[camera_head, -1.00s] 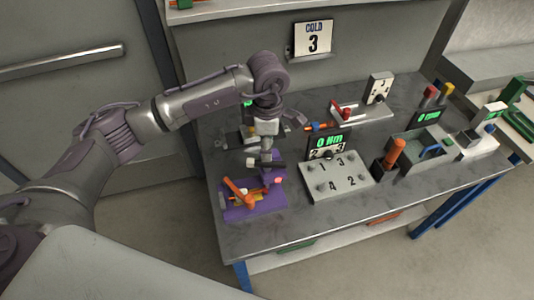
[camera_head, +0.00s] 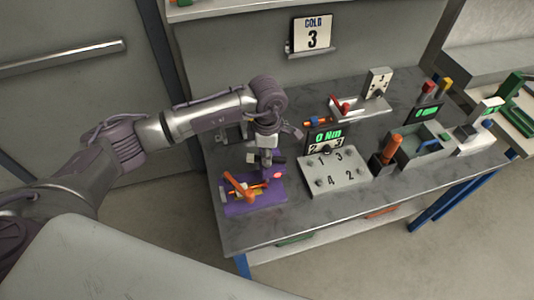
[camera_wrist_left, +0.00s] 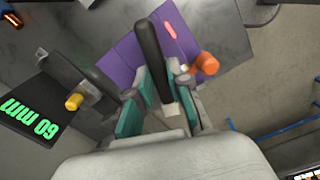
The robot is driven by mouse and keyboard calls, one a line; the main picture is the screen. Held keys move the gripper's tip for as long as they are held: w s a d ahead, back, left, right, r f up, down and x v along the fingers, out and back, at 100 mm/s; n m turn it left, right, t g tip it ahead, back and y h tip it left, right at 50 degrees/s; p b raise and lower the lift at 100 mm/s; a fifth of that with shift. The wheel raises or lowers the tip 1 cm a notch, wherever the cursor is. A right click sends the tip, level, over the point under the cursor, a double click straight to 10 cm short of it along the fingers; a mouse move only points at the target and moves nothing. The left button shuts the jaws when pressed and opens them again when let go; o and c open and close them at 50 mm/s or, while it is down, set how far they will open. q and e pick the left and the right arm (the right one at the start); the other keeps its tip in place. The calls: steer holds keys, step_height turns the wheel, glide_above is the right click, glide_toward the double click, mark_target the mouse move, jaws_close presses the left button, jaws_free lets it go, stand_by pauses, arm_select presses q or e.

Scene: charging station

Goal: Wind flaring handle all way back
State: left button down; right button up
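The flaring tool's purple base (camera_head: 240,208) lies on the near left of the bench, with an orange handle (camera_head: 238,188) across it and a small red light (camera_head: 277,175). My left gripper (camera_head: 266,165) points down over the back of the base. In the left wrist view a long black handle (camera_wrist_left: 150,50) runs between the teal pads of my left gripper (camera_wrist_left: 165,82), which look closed against its sides. The orange handle's round end (camera_wrist_left: 207,63) is right of the fingers, apart from them. My right gripper does not show.
A display reading 60 mm (camera_wrist_left: 30,120) with a yellow knob (camera_wrist_left: 74,101) is left of the fingers. A grey numbered box (camera_head: 335,172) with a 0 Nm display (camera_head: 325,134) stands right of the base. The bench front edge is clear.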

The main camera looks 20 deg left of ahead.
arm_select(q)
steer(key=shift+n+b, duration=0.3)
steer(key=shift+b, duration=0.05)
steer(key=n+b, duration=0.2)
steer(key=shift+f+n, duration=0.15)
steer(key=shift+n, duration=0.25)
steer(key=n+b, duration=0.3)
steer(key=n, duration=0.1)
steer(key=shift+n, duration=0.3)
steer(key=n+b, duration=0.2)
steer(key=n, duration=0.1)
steer(key=shift+n, duration=0.3)
steer(key=n+b, duration=0.2)
steer(key=n, duration=0.1)
steer(key=shift+n, duration=0.3)
steer(key=shift+r+n+b, duration=0.25)
steer(key=shift+n+b, duration=0.45)
steer(key=shift+n, duration=1.1)
